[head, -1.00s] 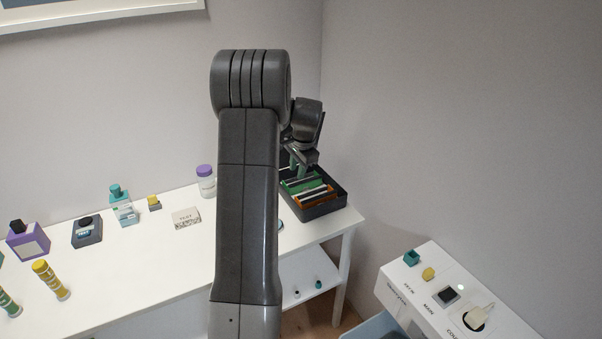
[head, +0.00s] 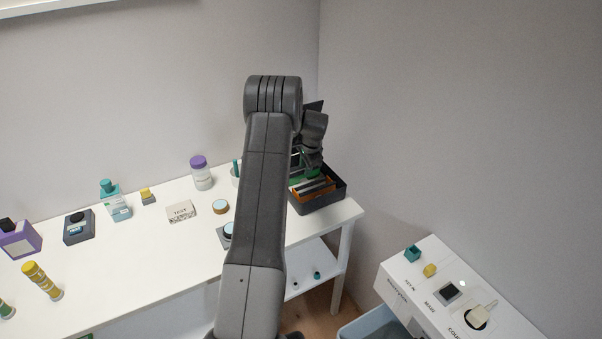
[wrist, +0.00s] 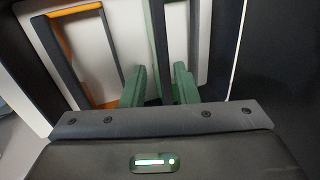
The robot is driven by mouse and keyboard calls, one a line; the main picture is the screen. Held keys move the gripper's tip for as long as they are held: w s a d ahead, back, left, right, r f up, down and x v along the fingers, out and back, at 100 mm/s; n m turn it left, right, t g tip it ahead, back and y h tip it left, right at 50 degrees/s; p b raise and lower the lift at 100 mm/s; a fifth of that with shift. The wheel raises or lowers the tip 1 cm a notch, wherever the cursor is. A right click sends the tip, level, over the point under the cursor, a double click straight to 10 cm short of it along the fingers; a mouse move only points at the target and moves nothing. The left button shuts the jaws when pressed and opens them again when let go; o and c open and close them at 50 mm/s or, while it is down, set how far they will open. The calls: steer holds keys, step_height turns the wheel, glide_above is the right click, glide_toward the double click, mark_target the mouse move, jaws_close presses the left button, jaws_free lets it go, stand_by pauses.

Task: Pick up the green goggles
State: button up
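The green goggles (head: 313,174) stand among other pieces in the dark tray at the table's right end, partly hidden by my arm in the head view. In the wrist view their green edge (wrist: 154,30) runs beside a dark bar. My gripper (wrist: 160,84) is over the tray, with its two green fingers apart. The dark bar lies between the fingers in the picture, with a visible gap on the left. I cannot tell whether either finger touches it. My gripper is mostly hidden in the head view.
The dark tray (head: 330,201) also holds an orange-framed piece (wrist: 68,50) left of the green one. A purple-capped jar (head: 201,175), a TEST block (head: 182,211) and a round item (head: 220,206) stand left of my arm. A wall is close behind the tray.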

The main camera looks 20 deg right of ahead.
mark_target(303, 171)
steer(key=shift+p+x, duration=1.05)
steer(key=shift+x, duration=1.55)
steer(key=shift+w+a, duration=0.1)
jaws_close()
